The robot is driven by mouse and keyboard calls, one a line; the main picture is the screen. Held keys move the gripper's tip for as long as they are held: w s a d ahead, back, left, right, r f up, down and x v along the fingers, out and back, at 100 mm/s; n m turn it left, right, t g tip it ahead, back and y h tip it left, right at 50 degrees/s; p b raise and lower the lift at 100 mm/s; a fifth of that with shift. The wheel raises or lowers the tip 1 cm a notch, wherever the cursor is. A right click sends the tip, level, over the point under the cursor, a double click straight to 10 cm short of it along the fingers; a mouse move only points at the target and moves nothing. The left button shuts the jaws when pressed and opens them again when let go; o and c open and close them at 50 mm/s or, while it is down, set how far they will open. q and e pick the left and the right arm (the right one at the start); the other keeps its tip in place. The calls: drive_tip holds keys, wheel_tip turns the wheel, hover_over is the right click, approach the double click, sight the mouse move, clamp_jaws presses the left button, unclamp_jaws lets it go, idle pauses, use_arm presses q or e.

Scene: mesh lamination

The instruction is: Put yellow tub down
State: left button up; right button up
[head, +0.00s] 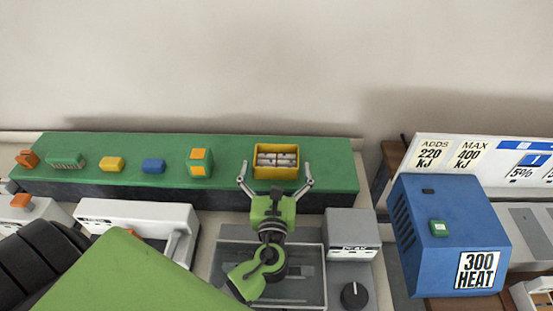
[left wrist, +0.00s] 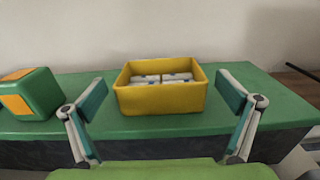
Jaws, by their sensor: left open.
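The yellow tub (head: 276,174) stands upright on the right part of the green shelf (head: 330,178) and holds several pale blocks. It also shows in the left wrist view (left wrist: 160,99), resting on the green surface. My left gripper (head: 276,178) is open, with one finger on each side of the tub. In the left wrist view the fingers (left wrist: 161,100) are spread wide, with a visible gap between each finger and the tub. My right gripper is not in view.
A green and orange block (head: 200,163) stands left of the tub, with blue (head: 153,166) and yellow (head: 111,164) blocks farther left. A grey basin (head: 312,262) lies below my left arm. A blue heater box (head: 450,235) stands at the right. The shelf right of the tub is clear.

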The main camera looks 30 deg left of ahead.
use_arm(q)
drive_tip(key=b+v, duration=0.1)
drive_tip(key=v, duration=0.7)
drive_tip(key=shift+b, duration=0.35)
drive_tip(key=shift+s, duration=0.15)
drive_tip(key=shift+d, duration=0.1)
